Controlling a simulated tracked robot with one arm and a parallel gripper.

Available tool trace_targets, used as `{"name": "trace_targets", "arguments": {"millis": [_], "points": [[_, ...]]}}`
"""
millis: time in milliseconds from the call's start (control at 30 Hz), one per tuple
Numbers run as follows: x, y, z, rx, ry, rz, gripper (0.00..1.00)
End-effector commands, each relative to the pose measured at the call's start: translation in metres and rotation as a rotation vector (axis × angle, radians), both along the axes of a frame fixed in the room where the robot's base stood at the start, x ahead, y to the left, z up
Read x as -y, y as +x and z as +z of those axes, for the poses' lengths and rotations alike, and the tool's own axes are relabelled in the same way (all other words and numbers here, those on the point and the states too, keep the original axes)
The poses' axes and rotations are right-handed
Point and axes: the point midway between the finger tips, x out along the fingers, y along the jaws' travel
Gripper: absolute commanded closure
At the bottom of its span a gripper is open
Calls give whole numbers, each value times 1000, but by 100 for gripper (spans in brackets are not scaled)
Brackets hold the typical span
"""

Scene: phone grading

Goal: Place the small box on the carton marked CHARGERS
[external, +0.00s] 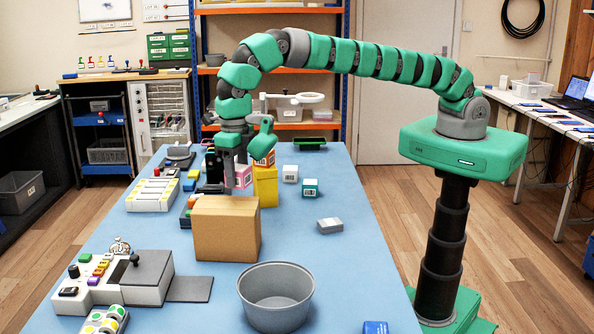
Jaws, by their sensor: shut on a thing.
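My gripper (228,183) points down just behind the brown carton (227,232) on the blue table. Its dark fingers are shut on what looks like the small pink-and-white box (243,178), which has a dark printed label. The carton's top edge and things around the fingers partly hide the grip. The box looks to be above and behind the carton; I cannot tell the exact gap. The carton is closed, and I can read no marking on the faces that show.
A yellow box (266,188) stands close right of the gripper. A white box (290,173), a teal box (311,187) and a grey box (330,226) lie further right. A grey bowl (276,297) and a control station (125,277) are in front. The table's right side is mostly free.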

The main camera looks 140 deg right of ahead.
Motion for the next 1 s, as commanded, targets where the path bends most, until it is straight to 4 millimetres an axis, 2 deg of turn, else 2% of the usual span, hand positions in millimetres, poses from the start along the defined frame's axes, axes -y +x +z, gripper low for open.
{"name": "trace_targets", "arguments": {"millis": [267,500,833,867,900,1000], "points": [[1,1,-8,-4,2,-2,78],[1,0,-35,-6,2,-2,78],[1,1,-38,-1,1,-2,78],[1,1,-38,-1,1,-2,47],[1,1,-38,-1,1,-2,36],[1,1,-38,-1,1,-2,33]]}}
